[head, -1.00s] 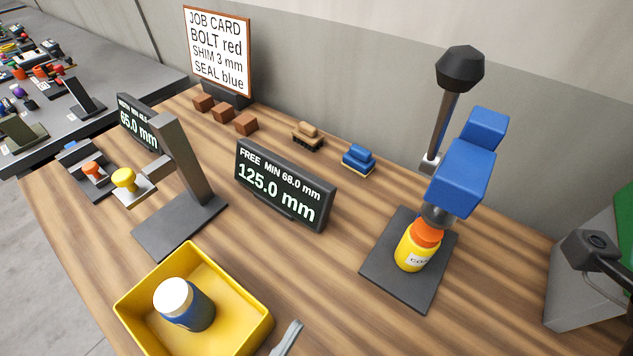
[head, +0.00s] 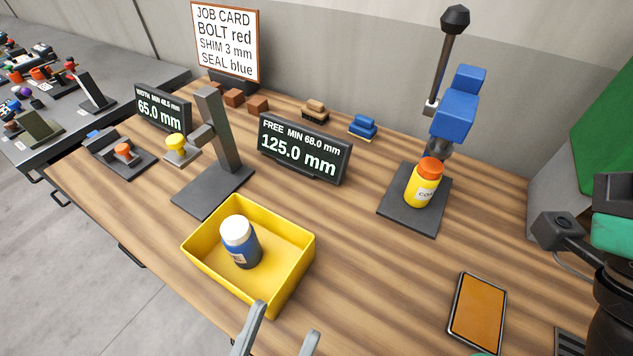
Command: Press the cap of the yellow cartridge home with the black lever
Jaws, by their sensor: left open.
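The yellow cartridge (head: 419,191) stands upright on the dark base plate of the press, with its orange cap (head: 430,168) on top. The blue press head (head: 454,115) is above it, with its dark ram close over the cap; I cannot tell if they touch. The black lever (head: 447,58) points up from the press, its black knob at the top. My left gripper (head: 280,335) is at the bottom edge, its two grey fingers apart and empty, far from the lever. My right gripper is not in view; a dark arm part shows at the right edge.
A yellow bin (head: 290,273) holds a blue bottle with a white cap (head: 240,238). A display reading 125.0 mm (head: 304,150) stands left of the press. A tablet with an orange screen (head: 477,312) lies at front right. Wood is clear between bin and press.

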